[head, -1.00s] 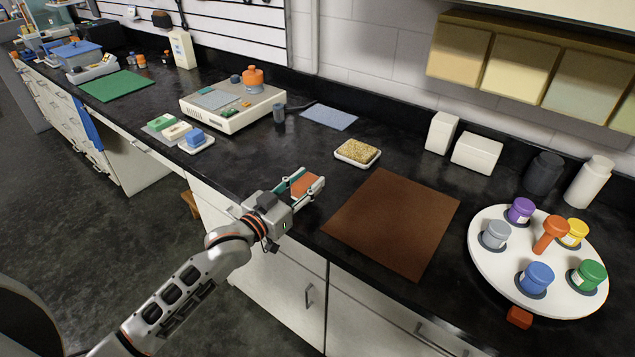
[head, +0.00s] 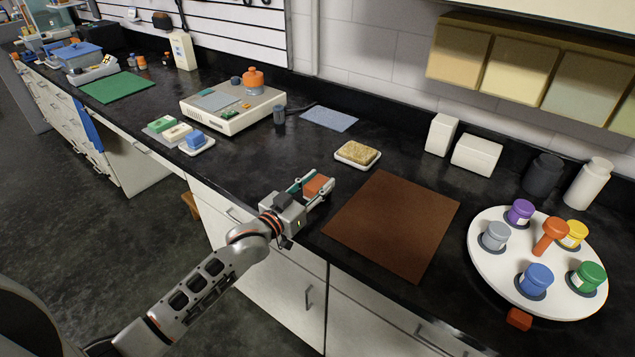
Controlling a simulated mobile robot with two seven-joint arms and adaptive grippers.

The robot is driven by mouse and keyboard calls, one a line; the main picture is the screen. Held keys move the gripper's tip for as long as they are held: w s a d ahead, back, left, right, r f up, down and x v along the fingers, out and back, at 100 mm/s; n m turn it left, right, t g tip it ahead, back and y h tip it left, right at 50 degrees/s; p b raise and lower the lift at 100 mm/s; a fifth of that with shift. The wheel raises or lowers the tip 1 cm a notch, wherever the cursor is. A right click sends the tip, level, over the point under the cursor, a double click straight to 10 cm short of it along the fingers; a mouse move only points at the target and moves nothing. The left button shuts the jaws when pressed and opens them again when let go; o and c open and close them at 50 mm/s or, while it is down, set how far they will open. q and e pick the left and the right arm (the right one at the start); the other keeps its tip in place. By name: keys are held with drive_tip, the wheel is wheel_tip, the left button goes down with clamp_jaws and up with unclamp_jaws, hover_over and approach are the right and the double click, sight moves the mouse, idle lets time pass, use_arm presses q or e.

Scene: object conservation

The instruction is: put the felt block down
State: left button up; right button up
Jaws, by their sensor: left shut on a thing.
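The felt block, taken to be the orange-brown block (head: 318,186), is between the fingers of my left gripper (head: 316,188). The gripper is shut on it, just left of the brown mat (head: 395,222). The block is over the black counter near its front edge. I cannot tell whether it touches the counter. The fingers hide part of its sides. My right gripper is not in view.
A sponge on a white dish (head: 342,158) lies behind the mat. A white round carousel (head: 500,278) with several coloured jars is at the right. A blue-grey cloth (head: 329,118) lies farther back. The brown mat is bare.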

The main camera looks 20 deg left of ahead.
use_arm(q)
drive_tip(key=o, duration=1)
drive_tip(key=shift+c, duration=0.2)
drive_tip(key=shift+f+b, duration=0.15)
drive_tip(key=shift+b, duration=0.35)
drive_tip(key=v, duration=0.4)
drive_tip(key=r+v, duration=0.1)
drive_tip(key=v, duration=0.1)
drive_tip(key=shift+s, duration=0.4)
drive_tip(key=shift+s+a, duration=0.2)
drive_tip(key=shift+s, duration=0.35)
